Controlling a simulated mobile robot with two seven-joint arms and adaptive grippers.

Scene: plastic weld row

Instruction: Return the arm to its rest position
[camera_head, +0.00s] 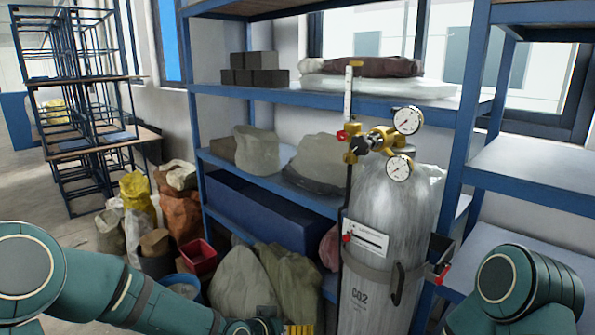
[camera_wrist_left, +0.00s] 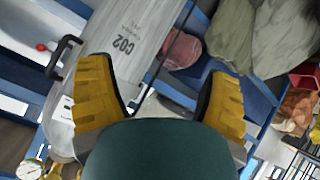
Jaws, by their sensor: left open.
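My left arm (camera_head: 90,285) reaches in from the lower left of the head view, low in front of the sacks. Only a piece of my left gripper (camera_head: 297,329) shows there, with yellow pads cut off by the bottom edge. In the left wrist view my left gripper (camera_wrist_left: 163,88) has its two yellow fingers spread wide, with nothing between them. The grey CO2 cylinder (camera_head: 372,240) stands just right of this gripper in the head view. It also shows, tilted by the camera, in the left wrist view (camera_wrist_left: 125,35). Part of my right arm (camera_head: 515,290) shows at lower right; its gripper is out of view.
A brass regulator with gauges (camera_head: 408,120) sits atop the cylinder, and a black handle (camera_head: 398,285) sticks out from its front. Full sacks (camera_head: 240,285) lie by the blue shelving (camera_head: 270,185). A red bin (camera_head: 198,258) stands left of them.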

